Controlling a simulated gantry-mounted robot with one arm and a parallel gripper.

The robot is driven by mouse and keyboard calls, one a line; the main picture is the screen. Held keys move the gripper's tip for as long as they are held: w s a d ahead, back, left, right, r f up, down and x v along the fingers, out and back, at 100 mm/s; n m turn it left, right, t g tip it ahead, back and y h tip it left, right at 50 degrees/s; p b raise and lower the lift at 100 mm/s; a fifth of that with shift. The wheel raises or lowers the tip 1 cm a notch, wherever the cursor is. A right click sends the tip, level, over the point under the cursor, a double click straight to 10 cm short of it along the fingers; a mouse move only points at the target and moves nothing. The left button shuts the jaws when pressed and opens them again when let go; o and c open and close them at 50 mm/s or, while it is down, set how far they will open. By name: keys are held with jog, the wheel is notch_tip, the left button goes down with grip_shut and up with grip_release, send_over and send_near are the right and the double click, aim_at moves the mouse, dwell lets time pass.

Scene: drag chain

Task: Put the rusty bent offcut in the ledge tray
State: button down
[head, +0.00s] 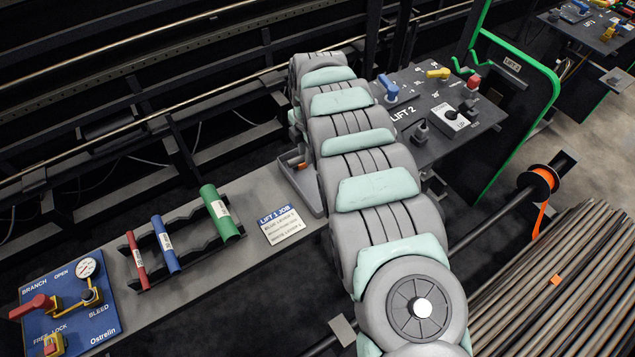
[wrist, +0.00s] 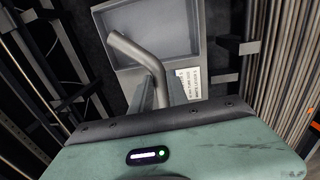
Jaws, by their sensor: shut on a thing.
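The bent offcut (wrist: 138,52) is a dull grey-brown tube with one bend in the wrist view. My gripper (wrist: 160,90) is shut on its lower end, and the free end points up and left. The grey ledge tray (wrist: 172,28) lies beyond it, and the offcut overlaps the tray's left and lower part in that view. I cannot tell the height between them. In the head view the tray (head: 301,183) shows only in part, left of my arm. My arm hides the gripper and the offcut there.
A job card (head: 283,225) lies on the ledge beside the tray. A rack with red, blue and green cylinders (head: 221,212) stands to the left, past it a blue valve panel (head: 95,318). A control desk (head: 425,95) stands right of my arm. Long rods (head: 560,290) lie lower right.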

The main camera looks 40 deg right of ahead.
jog(key=s+d+b, duration=0.2)
jog(key=s+d, duration=0.2)
notch_tip(320, 180, down, 15)
jog(key=b, duration=0.5)
jog(key=shift+r+b, duration=0.2)
jog(key=shift+b, duration=0.1)
jog(key=shift+d+f, duration=0.1)
jog(key=shift+f, duration=1.95)
jog(key=shift+f, duration=0.2)
jog(key=c, duration=1.3)
grip_release()
jog(key=r, duration=0.4)
jog(key=s+r+p, duration=0.1)
jog(key=r, duration=0.7)
jog(key=shift+s+r+p, duration=0.15)
jog(key=shift+s+p, duration=0.05)
jog(key=shift+p, duration=0.2)
